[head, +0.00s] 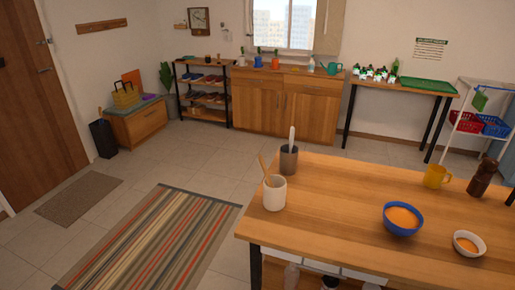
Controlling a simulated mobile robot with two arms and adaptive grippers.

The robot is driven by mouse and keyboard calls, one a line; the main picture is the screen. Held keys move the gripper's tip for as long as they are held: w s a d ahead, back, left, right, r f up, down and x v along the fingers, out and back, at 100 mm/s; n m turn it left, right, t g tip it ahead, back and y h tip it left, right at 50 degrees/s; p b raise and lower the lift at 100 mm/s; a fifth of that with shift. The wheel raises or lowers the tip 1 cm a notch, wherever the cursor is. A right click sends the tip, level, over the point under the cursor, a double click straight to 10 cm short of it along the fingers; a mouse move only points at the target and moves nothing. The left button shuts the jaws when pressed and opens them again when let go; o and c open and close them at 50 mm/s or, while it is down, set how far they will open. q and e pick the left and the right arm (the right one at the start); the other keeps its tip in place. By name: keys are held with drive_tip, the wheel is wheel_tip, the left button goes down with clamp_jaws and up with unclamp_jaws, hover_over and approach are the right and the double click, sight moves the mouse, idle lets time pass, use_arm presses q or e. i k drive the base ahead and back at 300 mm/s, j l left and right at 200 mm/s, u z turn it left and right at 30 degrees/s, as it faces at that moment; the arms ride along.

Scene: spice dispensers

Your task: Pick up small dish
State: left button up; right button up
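A small white dish (457,247) with orange contents sits on the wooden table (340,232), near the lower right of the head view. A larger blue bowl (390,225), also with orange contents, stands to its left and slightly farther back. The two are apart. Neither of my grippers can be made out in the head view. Nothing is seen touching the dish.
A yellow mug (435,176) and a dark brown grinder (481,180) stand behind the bowls. A white crock (274,196) and a grey container (288,162) with utensils stand at the table's left end.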

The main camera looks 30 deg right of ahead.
sight(467, 243)
drive_tip(key=z, duration=2.6)
